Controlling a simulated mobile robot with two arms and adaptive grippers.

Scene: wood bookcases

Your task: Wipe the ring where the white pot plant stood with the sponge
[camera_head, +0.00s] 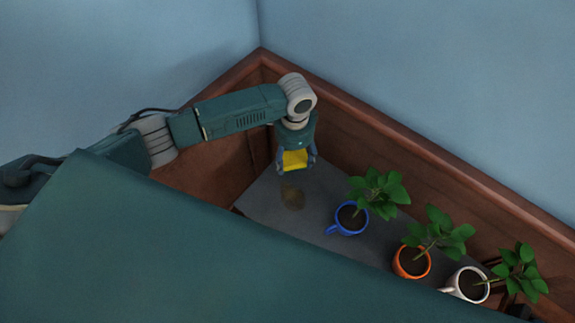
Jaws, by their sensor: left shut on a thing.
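My left gripper (296,163) reaches in from the left and is shut on a yellow sponge (294,160). The sponge is at the far end of the grey shelf surface (262,197). A brownish round stain (292,197) lies on that surface, just below the sponge in the picture. The sponge does not cover the stain, and I cannot tell its exact height above the surface. The white pot plant (469,285) stands at the right end of the row, partly cut off by my teal body part in front. My right gripper is not in view.
A blue mug plant (350,219) stands right of the stain, and an orange pot plant (411,262) stands between it and the white one. Brown wooden walls (380,138) rise behind the shelf. The surface around the stain is clear.

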